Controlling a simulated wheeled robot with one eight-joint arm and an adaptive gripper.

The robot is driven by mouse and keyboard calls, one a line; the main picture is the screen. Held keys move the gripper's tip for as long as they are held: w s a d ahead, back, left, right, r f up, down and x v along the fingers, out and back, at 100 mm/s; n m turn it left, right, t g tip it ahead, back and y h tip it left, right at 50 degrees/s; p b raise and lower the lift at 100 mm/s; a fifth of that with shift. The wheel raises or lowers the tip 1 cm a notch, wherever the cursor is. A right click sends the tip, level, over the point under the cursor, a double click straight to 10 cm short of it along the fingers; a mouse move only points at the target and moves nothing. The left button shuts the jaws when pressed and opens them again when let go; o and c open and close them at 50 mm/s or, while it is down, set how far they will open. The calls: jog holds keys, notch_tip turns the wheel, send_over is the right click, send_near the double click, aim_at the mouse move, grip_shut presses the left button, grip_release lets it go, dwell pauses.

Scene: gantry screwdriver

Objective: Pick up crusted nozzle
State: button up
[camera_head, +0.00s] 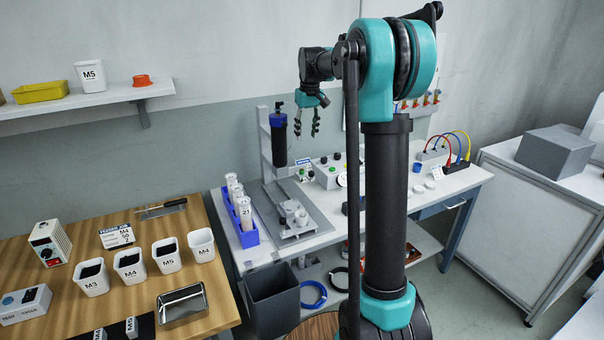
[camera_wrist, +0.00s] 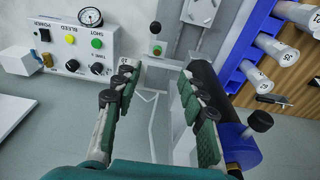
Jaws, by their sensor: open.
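My gripper (camera_head: 306,132) is raised over the back bench, to the right of the gantry's black cylinder. It also shows in the wrist view (camera_wrist: 157,72), with its green-padded fingers spread apart and nothing between them. The black cylinder (camera_head: 279,142) with a blue cap hangs on the gantry column. In the wrist view its blue cap (camera_wrist: 240,148) lies just beyond the right finger. Small pale fixtures (camera_head: 291,212) stand on the gantry's base plate. I cannot tell a crusted nozzle in either view; it may be hidden or too small.
A control box (camera_wrist: 72,50) with a gauge stands beside the gantry. A blue rack (camera_head: 246,233) holds white tubes at the bench's left end. Small pale parts (camera_head: 430,184) lie on the bench's right. A wooden table (camera_head: 60,290) with labelled cups stands at left.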

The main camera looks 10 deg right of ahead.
jog(key=shift+w, duration=0.85)
send_over(302, 170)
jog(key=f, duration=0.7)
jog(key=s+f, duration=0.1)
jog(key=f, duration=0.3)
jog(key=shift+d+f, duration=0.1)
jog(key=shift+f, duration=0.2)
jog(key=shift+w+f, duration=0.2)
jog(key=shift+f, duration=0.65)
jog(key=shift+w+f, duration=0.15)
jog(key=shift+f, duration=0.7)
jog(key=shift+w+f, duration=0.2)
jog(key=shift+f, duration=0.65)
jog(key=shift+c, duration=0.4)
jog(key=c, duration=0.7)
